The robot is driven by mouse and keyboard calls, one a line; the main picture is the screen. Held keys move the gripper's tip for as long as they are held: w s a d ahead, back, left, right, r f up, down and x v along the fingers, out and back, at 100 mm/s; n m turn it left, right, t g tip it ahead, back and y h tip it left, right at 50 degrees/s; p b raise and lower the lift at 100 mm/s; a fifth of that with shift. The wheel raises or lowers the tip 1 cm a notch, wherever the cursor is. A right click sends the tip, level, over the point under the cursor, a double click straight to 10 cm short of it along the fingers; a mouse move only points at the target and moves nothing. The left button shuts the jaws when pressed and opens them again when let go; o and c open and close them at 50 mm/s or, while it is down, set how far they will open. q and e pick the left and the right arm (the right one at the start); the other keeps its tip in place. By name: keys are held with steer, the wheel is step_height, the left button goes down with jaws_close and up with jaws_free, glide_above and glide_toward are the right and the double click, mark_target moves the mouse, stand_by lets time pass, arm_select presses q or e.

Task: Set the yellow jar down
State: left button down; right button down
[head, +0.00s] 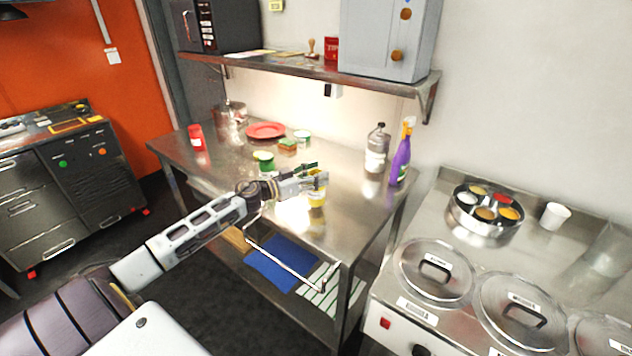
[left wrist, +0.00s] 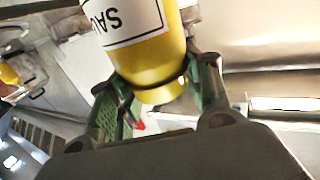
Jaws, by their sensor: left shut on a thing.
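The yellow jar (head: 317,198) is in my left gripper (head: 312,178), over the front right part of the steel table (head: 345,215) in the head view. The left gripper is shut on it. In the left wrist view the yellow jar (left wrist: 158,75) has a white label with dark letters, and the green-padded fingers of the left gripper (left wrist: 150,95) are on either side of it. I cannot tell whether the jar's base touches the table. My right gripper is not in view.
A green jar (head: 264,162), a red plate (head: 266,130) and a red can (head: 197,137) stand further back on the table. Bare steel surrounds the yellow jar.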

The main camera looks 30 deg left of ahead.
mark_target(315, 198)
arm_select(q)
steer(key=shift+f, duration=1.15)
steer(key=c, duration=1)
jaws_free()
steer(key=shift+f, duration=0.15)
steer(key=o, duration=0.4)
steer(key=shift+c, duration=0.2)
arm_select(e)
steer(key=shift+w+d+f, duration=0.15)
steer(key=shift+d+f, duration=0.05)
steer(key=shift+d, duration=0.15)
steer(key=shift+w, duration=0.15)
